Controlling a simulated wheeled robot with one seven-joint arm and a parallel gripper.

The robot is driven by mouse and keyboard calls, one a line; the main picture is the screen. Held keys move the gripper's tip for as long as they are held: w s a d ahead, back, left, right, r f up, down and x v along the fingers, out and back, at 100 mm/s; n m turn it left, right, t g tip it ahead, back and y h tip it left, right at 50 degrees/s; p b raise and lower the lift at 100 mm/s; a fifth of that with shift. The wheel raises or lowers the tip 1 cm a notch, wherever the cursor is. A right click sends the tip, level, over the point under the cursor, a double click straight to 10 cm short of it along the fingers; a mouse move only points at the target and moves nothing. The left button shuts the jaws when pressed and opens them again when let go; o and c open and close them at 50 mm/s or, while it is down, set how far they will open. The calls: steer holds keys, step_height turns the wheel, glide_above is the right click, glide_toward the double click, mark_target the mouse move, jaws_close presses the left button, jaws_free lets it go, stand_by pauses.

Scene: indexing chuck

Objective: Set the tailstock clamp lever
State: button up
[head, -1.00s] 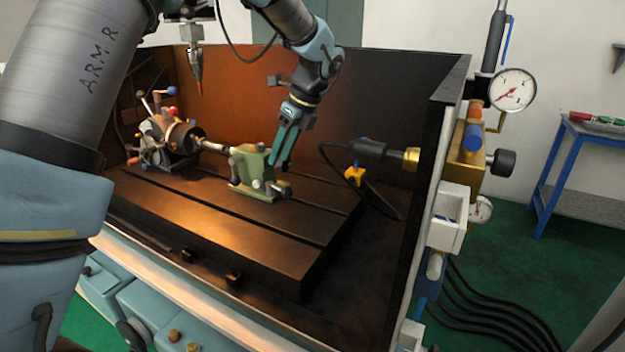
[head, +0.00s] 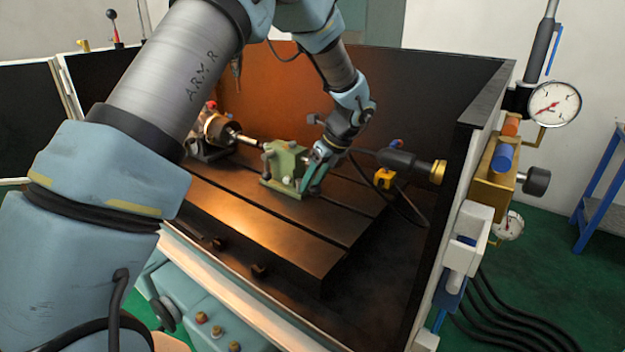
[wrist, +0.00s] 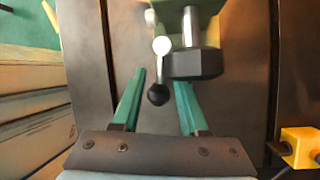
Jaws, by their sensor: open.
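The green tailstock (head: 282,170) stands on the slotted table, and part of it shows at the top of the wrist view (wrist: 180,12). In the wrist view a short lever with a black ball knob (wrist: 158,94) and a bright metal ball (wrist: 161,46) points toward my gripper (wrist: 160,78). My gripper is open, with its green fingers to the left and right of the black knob; whether either touches it cannot be told. A dark faceted knob (wrist: 195,64) sits just right of the lever. In the head view my gripper (head: 312,178) is at the tailstock's right side and hides the lever.
The chuck unit (head: 212,135) stands left of the tailstock, with a bright shaft between them. A black cylinder with a brass end (head: 410,165) and a yellow block (head: 385,179) are to the right. The slotted table's front (head: 270,235) is clear.

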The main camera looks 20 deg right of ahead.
steer(key=shift+f, duration=0.15)
steer(key=shift+c, duration=0.2)
jaws_close()
steer(key=shift+s, duration=0.1)
stand_by(1.1)
